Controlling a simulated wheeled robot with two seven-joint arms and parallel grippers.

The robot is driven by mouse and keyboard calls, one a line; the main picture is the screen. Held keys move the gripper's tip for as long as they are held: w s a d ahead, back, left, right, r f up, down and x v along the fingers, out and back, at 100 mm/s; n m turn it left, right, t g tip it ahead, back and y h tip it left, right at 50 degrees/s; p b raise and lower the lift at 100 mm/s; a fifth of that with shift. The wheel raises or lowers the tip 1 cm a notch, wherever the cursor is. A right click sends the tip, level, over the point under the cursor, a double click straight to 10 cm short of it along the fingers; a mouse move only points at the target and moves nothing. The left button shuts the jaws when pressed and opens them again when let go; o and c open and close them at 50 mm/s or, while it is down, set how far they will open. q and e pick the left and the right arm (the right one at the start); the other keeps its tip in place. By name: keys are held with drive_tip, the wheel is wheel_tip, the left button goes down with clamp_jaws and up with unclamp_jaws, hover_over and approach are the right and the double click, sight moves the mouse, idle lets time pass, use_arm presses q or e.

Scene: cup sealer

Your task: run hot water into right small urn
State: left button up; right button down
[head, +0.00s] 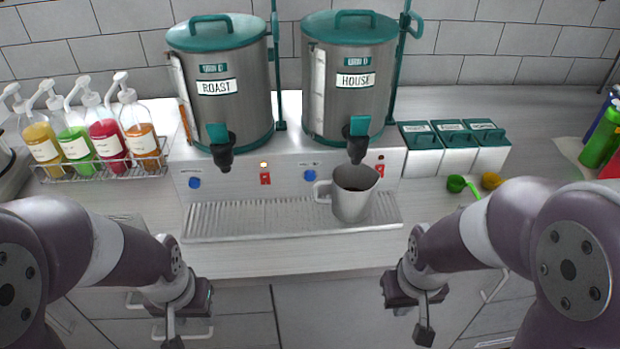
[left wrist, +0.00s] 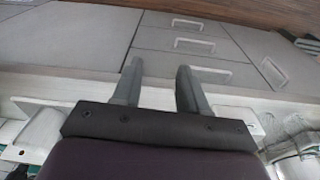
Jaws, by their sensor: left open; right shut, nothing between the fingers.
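The right urn (head: 349,85), labelled HOUSE, is a steel cylinder with a green lid on the brewer base. Its black tap with a green handle (head: 357,140) points down over a grey metal pitcher (head: 354,200), which stands on the drip tray (head: 250,217) and holds something dark. The left urn (head: 225,85), labelled ROAST, stands beside it. Blue buttons (head: 310,174) and red switches (head: 265,178) are on the base front. My left gripper (left wrist: 157,82) is open and empty, low before the counter. My right gripper (head: 424,325) is shut and empty, also low, apart from everything.
A rack of syrup pump bottles (head: 103,140) stands at the left. Green-lidded white bins (head: 455,150) stand right of the urns, with green and yellow scoops (head: 456,184) in front. Green pipes rise beside the urns. The counter's front strip (head: 290,258) is clear.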

idle(0.4)
use_arm(q)
clamp_jaws()
idle(1.5)
